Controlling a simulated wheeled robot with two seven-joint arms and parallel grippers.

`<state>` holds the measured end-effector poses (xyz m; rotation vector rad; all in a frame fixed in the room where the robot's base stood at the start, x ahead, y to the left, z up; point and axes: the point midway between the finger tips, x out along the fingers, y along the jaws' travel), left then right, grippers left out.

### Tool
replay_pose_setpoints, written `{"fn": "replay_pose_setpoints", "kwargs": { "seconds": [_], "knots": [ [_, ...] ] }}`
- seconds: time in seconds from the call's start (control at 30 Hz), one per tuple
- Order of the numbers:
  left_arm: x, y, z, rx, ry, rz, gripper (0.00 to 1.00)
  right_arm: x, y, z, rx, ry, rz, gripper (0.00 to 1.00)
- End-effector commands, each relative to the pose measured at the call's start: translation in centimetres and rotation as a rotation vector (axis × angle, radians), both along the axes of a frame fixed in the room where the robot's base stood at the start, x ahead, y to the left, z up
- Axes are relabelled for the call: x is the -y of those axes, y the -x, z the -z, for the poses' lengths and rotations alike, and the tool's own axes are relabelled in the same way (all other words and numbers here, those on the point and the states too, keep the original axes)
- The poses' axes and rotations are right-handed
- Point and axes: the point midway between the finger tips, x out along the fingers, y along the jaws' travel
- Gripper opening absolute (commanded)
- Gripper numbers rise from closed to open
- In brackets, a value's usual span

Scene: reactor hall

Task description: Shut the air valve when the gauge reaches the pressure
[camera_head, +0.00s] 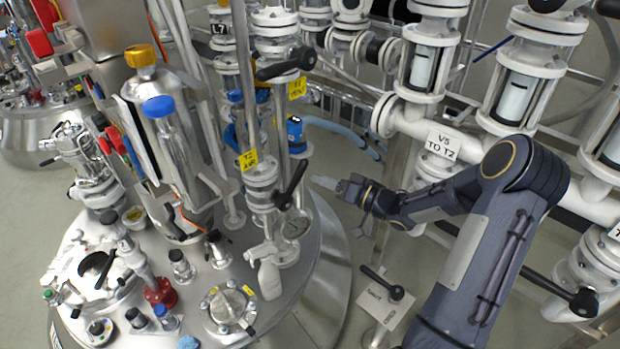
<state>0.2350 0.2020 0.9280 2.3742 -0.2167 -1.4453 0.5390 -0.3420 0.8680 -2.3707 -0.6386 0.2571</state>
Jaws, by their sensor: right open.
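The air valve (261,181) is a white flanged fitting on top of the steel vessel, beside a yellow tag (248,160) that appears to read T2 AIR. Its black lever handle (292,186) slants up and to the right. A small round pressure gauge (295,225) sits just below the handle; its needle is too small to read. My right gripper (328,184) is open and empty, a little to the right of the handle and apart from it, pointing left. My left gripper is out of view.
The steel vessel lid (215,290) carries many fittings. Another black lever (287,64) stands above, by a second yellow tag. White pipes with a V5 TO T2 sign (442,146) stand behind my right arm.

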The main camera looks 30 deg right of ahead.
Motion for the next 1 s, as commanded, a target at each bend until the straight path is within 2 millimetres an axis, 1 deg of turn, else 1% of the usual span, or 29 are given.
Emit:
{"fn": "replay_pose_setpoints", "kwargs": {
  "seconds": [0.07,0.17,0.4,0.6,0.73,0.97,1.0],
  "knots": [
    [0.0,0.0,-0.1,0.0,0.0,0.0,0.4,-0.4,0.1,0.3,0.014,-0.009,-0.045,0.41],
    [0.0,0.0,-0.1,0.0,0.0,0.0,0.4,-1.0,-0.5,0.3,0.021,-0.009,-0.065,0.41],
    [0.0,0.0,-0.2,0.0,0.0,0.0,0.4,-3.2,-3.6,0.3,0.019,-0.01,-0.064,0.41],
    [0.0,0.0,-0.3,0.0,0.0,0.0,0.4,-4.5,-5.7,0.2,0.02,-0.008,-0.062,0.41],
    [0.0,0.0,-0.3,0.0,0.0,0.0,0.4,-4.8,-6.2,0.3,0.018,-0.008,-0.061,0.41],
    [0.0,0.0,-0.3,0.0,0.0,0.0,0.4,-4.8,-6.2,0.3,0.018,-0.008,-0.06,0.41],
    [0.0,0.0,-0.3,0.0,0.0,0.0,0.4,-4.8,-6.2,0.3,0.018,-0.008,-0.06,0.37]
  ]
}}
